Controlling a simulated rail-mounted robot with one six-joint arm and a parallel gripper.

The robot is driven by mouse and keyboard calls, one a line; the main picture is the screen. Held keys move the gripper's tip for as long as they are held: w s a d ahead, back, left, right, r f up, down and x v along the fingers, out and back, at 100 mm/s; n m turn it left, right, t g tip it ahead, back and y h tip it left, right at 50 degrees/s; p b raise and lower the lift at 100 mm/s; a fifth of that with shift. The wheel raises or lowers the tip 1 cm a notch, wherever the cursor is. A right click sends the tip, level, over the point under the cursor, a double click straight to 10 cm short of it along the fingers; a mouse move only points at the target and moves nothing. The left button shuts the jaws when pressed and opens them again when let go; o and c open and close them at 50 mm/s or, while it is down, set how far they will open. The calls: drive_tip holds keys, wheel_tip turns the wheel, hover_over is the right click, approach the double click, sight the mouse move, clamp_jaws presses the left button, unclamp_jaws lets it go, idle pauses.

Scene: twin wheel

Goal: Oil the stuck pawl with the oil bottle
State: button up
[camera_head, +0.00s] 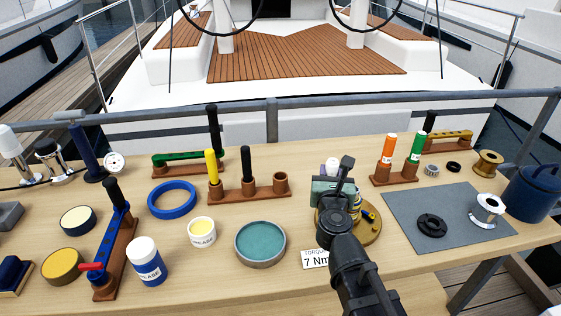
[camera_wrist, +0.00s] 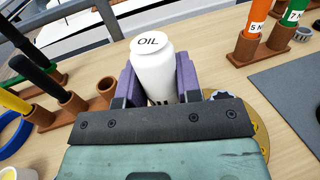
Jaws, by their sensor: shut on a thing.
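My gripper (camera_wrist: 157,88) is shut on the white oil bottle (camera_wrist: 152,62), with its purple fingers on either side. The bottle's cap, marked OIL, faces the wrist camera. In the head view my gripper (camera_head: 333,188) is right of the table's middle, and only a pale bit of the bottle (camera_head: 332,164) shows behind it. A round brass base (camera_head: 373,236) with blue and yellow parts sits beside and partly behind my gripper. It also shows in the wrist view (camera_wrist: 262,135), next to a silver toothed part. I cannot pick out the pawl.
A grey mat (camera_head: 405,205) at the right holds a black toothed part (camera_head: 432,226) and a silver drum (camera_head: 487,209). Orange and green torque tools (camera_head: 388,150) stand in a rack behind. Left are a teal dish (camera_head: 260,241), grease tub (camera_head: 201,232) and tool racks (camera_head: 262,191).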

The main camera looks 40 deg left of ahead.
sight(333, 165)
idle(0.4)
wheel_tip(333, 165, up, 4)
drive_tip(key=p, duration=0.3)
drive_tip(key=shift+p, duration=0.35)
wheel_tip(333, 165, up, 5)
drive_tip(key=p, duration=0.5)
drive_tip(key=shift+r, duration=0.15)
drive_tip(key=shift+f, duration=0.3)
